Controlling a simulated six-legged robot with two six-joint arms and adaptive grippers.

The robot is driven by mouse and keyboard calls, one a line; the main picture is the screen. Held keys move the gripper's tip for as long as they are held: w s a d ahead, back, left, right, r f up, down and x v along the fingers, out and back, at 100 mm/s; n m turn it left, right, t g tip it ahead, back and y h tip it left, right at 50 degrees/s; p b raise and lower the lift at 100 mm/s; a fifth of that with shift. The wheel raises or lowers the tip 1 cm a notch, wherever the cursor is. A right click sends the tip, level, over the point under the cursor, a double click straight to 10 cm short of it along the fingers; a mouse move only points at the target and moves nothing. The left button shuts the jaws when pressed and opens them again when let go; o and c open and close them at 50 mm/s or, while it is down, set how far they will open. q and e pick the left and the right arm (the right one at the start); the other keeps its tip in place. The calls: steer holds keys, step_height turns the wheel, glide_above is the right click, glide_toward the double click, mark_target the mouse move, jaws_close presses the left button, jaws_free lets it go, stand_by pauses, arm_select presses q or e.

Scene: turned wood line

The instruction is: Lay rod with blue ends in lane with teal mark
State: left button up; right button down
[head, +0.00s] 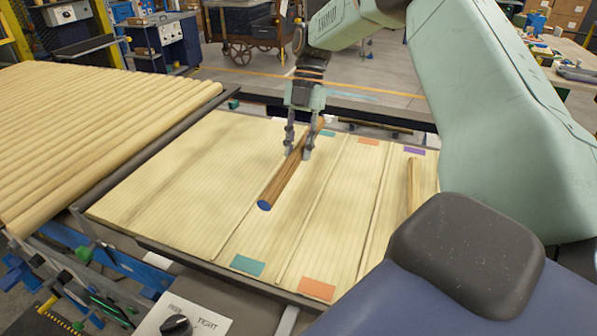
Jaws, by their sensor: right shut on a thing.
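The rod with blue ends (284,180) is brown wood, and its near blue end faces me. My right gripper (298,154) comes down from above and is shut on the rod toward its far half. The lane with the teal mark (247,265) has a second teal patch at its far end (327,133). The rod points roughly along this lane, over its left side close to the left divider. I cannot tell whether the rod touches the board. My left gripper is not in view.
To the right is a lane with orange marks (316,289), then one with a purple mark (414,150) holding another wooden rod (413,183). Many pale rods (90,125) lie side by side at left. The teal lane's near part looks clear.

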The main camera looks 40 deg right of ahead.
mark_target(300, 143)
steer(key=shift+x, duration=1.2)
steer(key=f, duration=0.4)
steer(key=shift+w+d, duration=0.2)
steer(key=shift+d, duration=0.15)
steer(key=shift+a+r, duration=0.15)
steer(key=shift+a, duration=0.25)
steer(key=c, duration=1.1)
jaws_free()
steer(key=shift+d+f, duration=0.3)
steer(key=shift+f, duration=0.05)
steer(key=shift+o, duration=0.2)
steer(key=shift+a+r, duration=0.25)
steer(key=v, duration=1.1)
steer(key=shift+b, duration=0.3)
steer(key=shift+w+d+r, duration=0.1)
steer(key=shift+d+r, duration=0.25)
steer(key=shift+r, duration=0.15)
